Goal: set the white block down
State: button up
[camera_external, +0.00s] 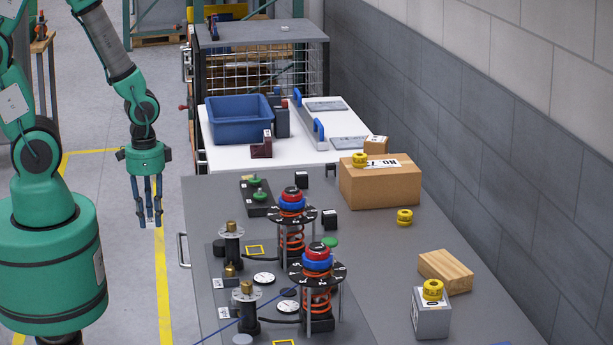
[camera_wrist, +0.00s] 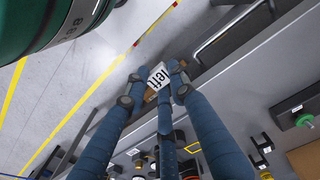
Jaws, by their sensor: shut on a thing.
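My gripper (camera_external: 149,218) has three long blue-grey fingers pointing down. It hangs over the floor, just left of the grey workbench (camera_external: 197,205). A brownish part shows beside that face; the rest of the block is hidden by the fingers. In the external view the block is too small to make out between the fingertips.
The bench carries two spring stacks (camera_external: 317,272), brass-topped posts (camera_external: 247,290), a cardboard box (camera_external: 380,187), a wooden block (camera_external: 446,270) and a grey block (camera_external: 431,318) with a yellow piece on top. A blue bin (camera_external: 238,121) stands on the white table behind. Some bench surface is clear at centre right.

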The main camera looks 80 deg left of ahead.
jog(key=shift+w, duration=0.15)
jog(key=shift+w+r, duration=0.25)
jog(key=shift+w, duration=0.25)
jog(key=w+d+r+p, duration=0.2)
jog(key=w+p, duration=0.1)
jog(key=w, duration=0.9)
jog(key=w+d+r+p, duration=0.2)
jog(key=w+r, duration=0.1)
jog(key=w, duration=1)
jog(key=w+d+f+p, duration=0.1)
jog(key=w+d, duration=0.3)
jog(key=w, duration=0.4)
jog(key=w+d+f+p, duration=0.2)
jog(key=w+d, duration=0.1)
jog(key=w, duration=0.4)
jog(key=w+d+f+p, duration=0.2)
jog(key=w+d, duration=0.2)
jog(key=w, duration=0.4)
jog(key=shift+w+d+p, duration=0.3)
jog(key=shift+w+d, duration=0.05)
jog(key=shift+w+d+f, duration=0.15)
jog(key=shift+w+d, duration=0.1)
jog(key=shift+w, duration=0.1)
